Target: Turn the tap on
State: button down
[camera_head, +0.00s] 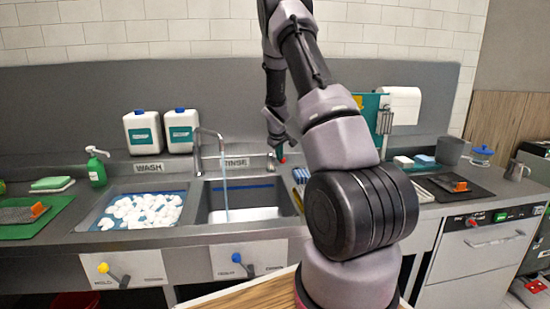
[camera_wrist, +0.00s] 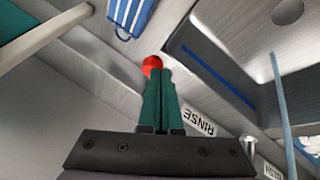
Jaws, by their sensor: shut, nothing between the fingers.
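The metal tap (camera_head: 209,140) arches over the rinse basin (camera_head: 250,229) in the head view, and a light blue stream of water (camera_head: 226,185) runs from its spout into the basin. The stream also shows in the wrist view (camera_wrist: 279,90). A round red knob (camera_wrist: 151,64) is at the tips of my gripper (camera_wrist: 160,76) in the wrist view, partly hidden by the green fingers. The fingers are closed together with nothing between them. Whether they touch the knob I cannot tell.
A blue striped cloth (camera_wrist: 131,14) lies near the knob.

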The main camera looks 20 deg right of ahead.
jog(key=w+d+n+y, duration=0.1)
jog(key=d+n+y, duration=0.1)
jog(key=d+n, duration=0.2)
jog(key=shift+d+t, duration=0.4)
jog(key=shift+d, duration=1.15)
jog(key=shift+w, duration=0.1)
jog(key=shift+a, duration=0.1)
